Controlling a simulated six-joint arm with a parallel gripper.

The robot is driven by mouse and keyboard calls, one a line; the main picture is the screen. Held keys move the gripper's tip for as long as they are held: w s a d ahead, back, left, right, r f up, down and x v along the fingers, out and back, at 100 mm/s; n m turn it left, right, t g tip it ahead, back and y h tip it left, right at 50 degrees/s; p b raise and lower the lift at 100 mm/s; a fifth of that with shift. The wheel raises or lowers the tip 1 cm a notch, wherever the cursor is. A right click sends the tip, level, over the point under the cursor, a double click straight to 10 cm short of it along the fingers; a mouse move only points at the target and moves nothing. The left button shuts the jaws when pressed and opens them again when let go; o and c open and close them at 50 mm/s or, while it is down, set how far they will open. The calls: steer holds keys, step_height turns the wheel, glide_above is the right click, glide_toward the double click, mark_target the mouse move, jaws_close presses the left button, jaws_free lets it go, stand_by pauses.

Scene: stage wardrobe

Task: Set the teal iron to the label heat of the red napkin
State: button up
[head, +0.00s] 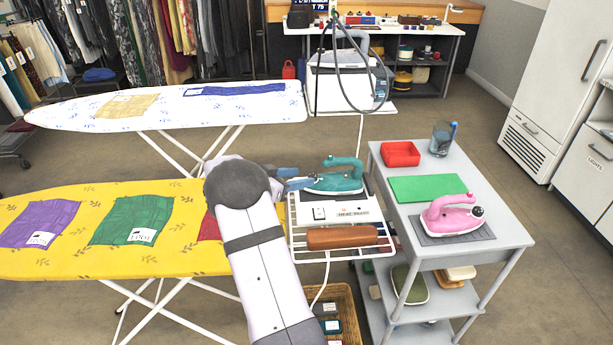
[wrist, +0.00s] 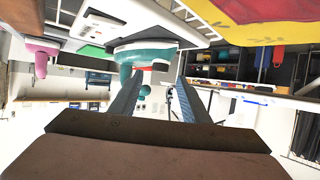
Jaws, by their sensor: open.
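The teal iron (head: 345,183) rests on the white heat-plate stand at the end of the yellow ironing board. In the wrist view the iron (wrist: 128,58) is just beyond my fingertips. My gripper (head: 298,183) is open beside the iron's left end, its blue-grey fingers level with it. In the wrist view my gripper (wrist: 157,82) has its two fingers spread, with nothing clearly held between them. The red napkin (head: 209,229) lies on the yellow board. My arm hides most of it, and its label is not visible. I cannot read the iron's dial setting.
A brown roll (head: 342,236) lies at the front of the stand. The grey cart (head: 387,190) on the right bears a pink iron (head: 450,219), a green cloth (head: 428,189) and a red tray (head: 400,154). Purple (head: 42,222) and green (head: 130,220) napkins lie on the yellow board (head: 75,262).

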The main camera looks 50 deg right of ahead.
mark_target(313, 175)
steer(key=shift+x, duration=1.9)
steer(key=c, duration=1.1)
steer(key=shift+o, duration=0.2)
steer(key=shift+r+p, duration=0.1)
steer(key=shift+p, duration=0.25)
